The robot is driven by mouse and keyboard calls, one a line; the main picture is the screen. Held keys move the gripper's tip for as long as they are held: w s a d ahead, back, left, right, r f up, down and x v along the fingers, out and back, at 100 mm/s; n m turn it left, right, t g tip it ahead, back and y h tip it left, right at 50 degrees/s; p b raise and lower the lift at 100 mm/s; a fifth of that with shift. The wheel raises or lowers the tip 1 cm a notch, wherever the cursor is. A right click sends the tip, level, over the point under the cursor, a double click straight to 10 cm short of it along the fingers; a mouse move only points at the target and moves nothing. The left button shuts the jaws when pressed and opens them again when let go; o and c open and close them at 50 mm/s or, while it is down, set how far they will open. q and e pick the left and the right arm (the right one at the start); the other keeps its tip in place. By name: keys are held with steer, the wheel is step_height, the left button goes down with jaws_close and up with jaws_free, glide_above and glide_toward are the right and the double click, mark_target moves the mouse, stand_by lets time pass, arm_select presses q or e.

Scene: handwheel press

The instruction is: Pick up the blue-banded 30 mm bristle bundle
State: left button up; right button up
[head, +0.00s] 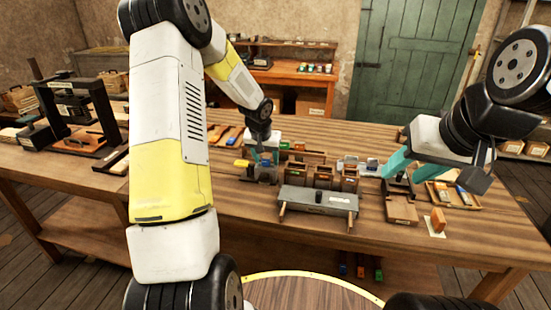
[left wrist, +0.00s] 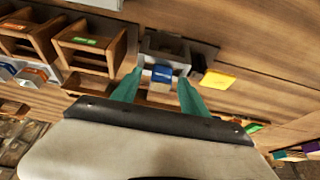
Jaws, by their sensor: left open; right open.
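My left gripper (head: 264,159) is open above the table, over a dark grey block (head: 266,174). In the left wrist view its teal fingertips (left wrist: 161,77) stand apart on either side of a small blue-faced piece (left wrist: 162,73) at the grey holder (left wrist: 166,50). This piece may be the blue-banded bundle; its bristles and size are not clear. No grip on it shows. Other small banded pieces (left wrist: 32,76), one with blue near it, lie further left in that view. My right gripper (head: 430,184) is open and empty above the table's right side.
A yellow piece (left wrist: 217,79) sits beside the grey holder. Wooden boxes with coloured labels (left wrist: 90,43) stand to its left. A grey fixture (head: 318,199) with wooden handles is at the table front. A black press (head: 80,115) stands at the left. An orange block (head: 438,219) is front right.

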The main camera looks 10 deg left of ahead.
arm_select(q)
jaws_close()
steer(key=shift+r, duration=0.1)
